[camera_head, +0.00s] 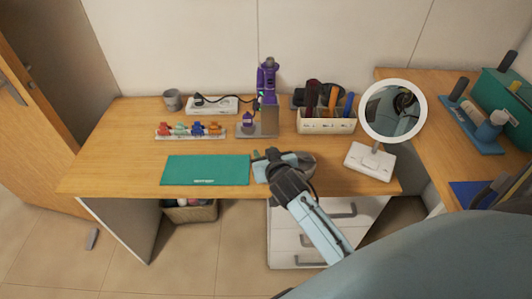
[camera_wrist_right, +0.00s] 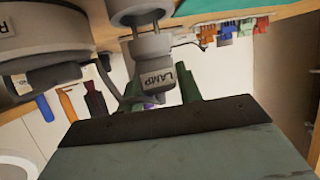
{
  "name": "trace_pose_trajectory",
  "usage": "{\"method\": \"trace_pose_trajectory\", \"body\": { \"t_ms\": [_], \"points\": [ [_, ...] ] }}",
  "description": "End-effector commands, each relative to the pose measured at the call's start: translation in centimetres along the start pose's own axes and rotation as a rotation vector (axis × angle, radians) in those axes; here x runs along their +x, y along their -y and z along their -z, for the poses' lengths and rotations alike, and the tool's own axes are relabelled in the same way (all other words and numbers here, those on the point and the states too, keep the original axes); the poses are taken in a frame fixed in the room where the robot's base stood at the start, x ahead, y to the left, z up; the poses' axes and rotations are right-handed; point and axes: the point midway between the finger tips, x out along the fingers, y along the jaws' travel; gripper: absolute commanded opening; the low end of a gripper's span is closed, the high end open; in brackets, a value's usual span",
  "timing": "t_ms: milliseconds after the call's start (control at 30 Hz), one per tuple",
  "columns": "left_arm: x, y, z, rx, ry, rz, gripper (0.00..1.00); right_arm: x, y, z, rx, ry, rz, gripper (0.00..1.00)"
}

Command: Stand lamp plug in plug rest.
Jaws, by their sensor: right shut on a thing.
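My right gripper (camera_head: 272,158) is at the front edge of the desk, right of the green mat. In the wrist view the right gripper (camera_wrist_right: 162,92) is shut on a grey plug (camera_wrist_right: 153,78) labelled LAMP. The plug's two thin prongs point at a round grey holder (camera_wrist_right: 140,10), apparently the plug rest. The tips meet or overlap its edge; I cannot tell whether they are inside. A larger round grey piece (camera_wrist_right: 45,35) with a partly cut-off label is beside it. In the head view a grey rounded piece (camera_head: 305,163) shows behind the gripper, which hides the plug. My left gripper is not in view.
A green mat (camera_head: 205,170) lies left of the gripper. A round lit mirror (camera_head: 393,111) stands to the right. Behind are a brush organiser (camera_head: 327,124), a purple device on a stand (camera_head: 267,80), a power strip (camera_head: 212,105) and a rack of coloured items (camera_head: 190,131).

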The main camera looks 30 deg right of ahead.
Motion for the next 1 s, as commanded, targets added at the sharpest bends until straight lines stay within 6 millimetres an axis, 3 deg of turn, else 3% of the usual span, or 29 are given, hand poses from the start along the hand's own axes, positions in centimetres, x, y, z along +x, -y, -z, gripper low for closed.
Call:
{"method": "trace_pose_trajectory", "body": {
  "t_ms": [500, 1000],
  "points": [
    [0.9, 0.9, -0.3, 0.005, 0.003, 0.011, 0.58, 0.5, 0.0, -1.3, 0.000, 0.001, -0.001, 0.13],
    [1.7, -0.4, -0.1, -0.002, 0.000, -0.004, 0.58, 1.0, 0.0, -2.4, 0.001, 0.000, 0.000, 0.13]
  ]
}}
